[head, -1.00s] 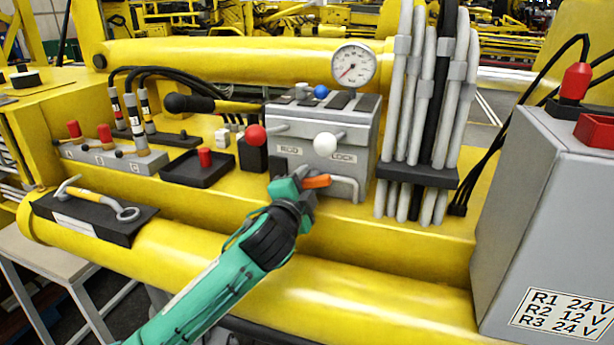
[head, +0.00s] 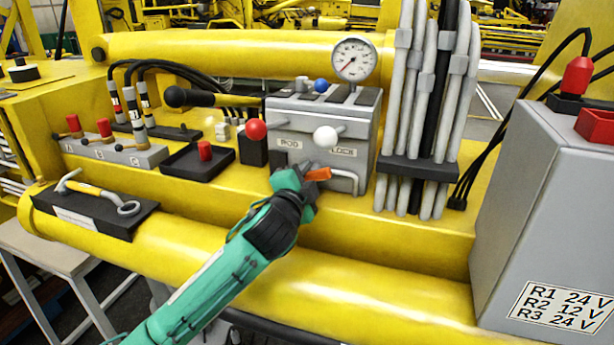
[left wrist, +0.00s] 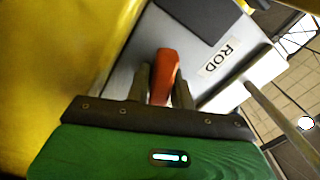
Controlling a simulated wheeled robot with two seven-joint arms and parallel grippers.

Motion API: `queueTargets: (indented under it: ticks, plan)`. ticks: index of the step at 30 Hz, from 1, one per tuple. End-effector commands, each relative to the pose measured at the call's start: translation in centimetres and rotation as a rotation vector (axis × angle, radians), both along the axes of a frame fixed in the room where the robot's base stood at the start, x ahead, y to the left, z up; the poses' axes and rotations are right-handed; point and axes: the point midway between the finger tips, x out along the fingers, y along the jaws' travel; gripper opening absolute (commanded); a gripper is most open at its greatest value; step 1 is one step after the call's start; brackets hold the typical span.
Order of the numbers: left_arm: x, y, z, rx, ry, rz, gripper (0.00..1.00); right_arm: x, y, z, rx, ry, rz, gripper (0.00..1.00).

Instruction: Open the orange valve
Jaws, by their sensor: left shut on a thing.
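The orange valve handle (head: 318,174) is low on the front of the grey valve block (head: 350,128), below the ROD and LOCK labels. My left gripper (head: 306,177) reaches it from the lower left and is shut on it. In the left wrist view the orange handle (left wrist: 164,76) stands between the two fingers of my left gripper (left wrist: 162,90). The base of the handle is hidden by the gripper. My right gripper is not in view.
Vertical hoses (head: 425,100) and a grey cabinet (head: 545,210) stand further right.

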Motion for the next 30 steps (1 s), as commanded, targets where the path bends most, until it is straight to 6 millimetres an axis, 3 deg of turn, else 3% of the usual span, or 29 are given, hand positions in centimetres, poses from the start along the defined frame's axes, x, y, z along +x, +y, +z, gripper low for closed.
queueTargets:
  ticks: [8,30]
  plan:
    - [-0.06,-0.15,-0.32,-0.161,0.054,-0.001,0.01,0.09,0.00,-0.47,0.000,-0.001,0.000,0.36]
    - [-0.21,-0.61,-0.54,-0.814,0.267,-0.001,0.01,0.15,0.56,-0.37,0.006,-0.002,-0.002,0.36]
